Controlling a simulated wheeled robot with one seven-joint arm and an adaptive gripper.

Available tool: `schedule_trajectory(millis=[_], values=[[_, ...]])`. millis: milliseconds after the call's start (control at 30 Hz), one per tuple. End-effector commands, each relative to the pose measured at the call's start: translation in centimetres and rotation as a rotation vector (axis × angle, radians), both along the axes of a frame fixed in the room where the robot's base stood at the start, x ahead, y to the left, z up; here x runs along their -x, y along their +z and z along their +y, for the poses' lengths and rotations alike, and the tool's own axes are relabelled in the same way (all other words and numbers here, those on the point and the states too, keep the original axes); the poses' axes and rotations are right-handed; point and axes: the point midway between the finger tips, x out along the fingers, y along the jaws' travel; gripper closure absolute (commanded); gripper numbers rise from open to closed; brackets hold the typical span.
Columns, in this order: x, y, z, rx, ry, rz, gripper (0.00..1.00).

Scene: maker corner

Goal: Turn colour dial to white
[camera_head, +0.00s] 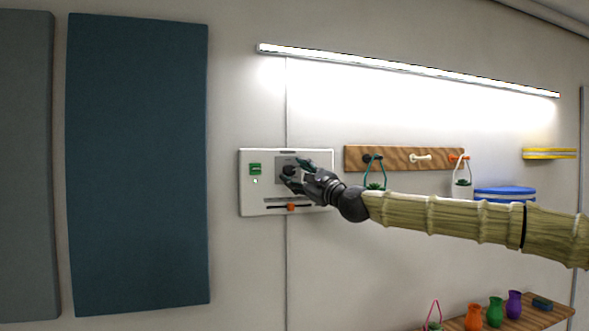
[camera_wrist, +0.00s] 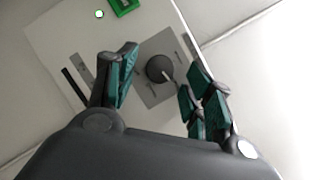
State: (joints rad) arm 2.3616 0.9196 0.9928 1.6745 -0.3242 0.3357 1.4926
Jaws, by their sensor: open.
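The colour dial (camera_wrist: 159,69) is a dark round knob with a pale pointer line, set on a grey square plate (camera_wrist: 160,95) of a white wall panel (camera_head: 262,207). In the head view the dial (camera_head: 290,170) is partly covered by my gripper. My gripper (camera_head: 296,172) is at the panel, with its teal-padded fingers spread. In the wrist view my gripper (camera_wrist: 160,82) is open, one finger to each side of the dial, with visible gaps. The marks around the dial are too small to read.
The panel also has a green switch (camera_head: 255,169) with a small lit green light (camera_wrist: 99,14), and a slider with an orange knob (camera_head: 291,207). A wooden peg rail (camera_head: 404,158) is to the right. A lit lamp bar (camera_head: 400,68) runs above.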

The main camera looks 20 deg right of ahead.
Motion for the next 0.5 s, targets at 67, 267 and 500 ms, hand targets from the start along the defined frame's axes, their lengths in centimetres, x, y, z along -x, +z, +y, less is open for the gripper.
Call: schedule_trajectory(millis=[67,267,500], values=[[-0.58,0.30,0.17,0.000,-0.001,0.000,0.48],[-1.12,0.33,0.42,0.000,0.000,0.000,0.48],[-1.13,0.30,0.41,0.000,-0.001,-0.001,0.50]])
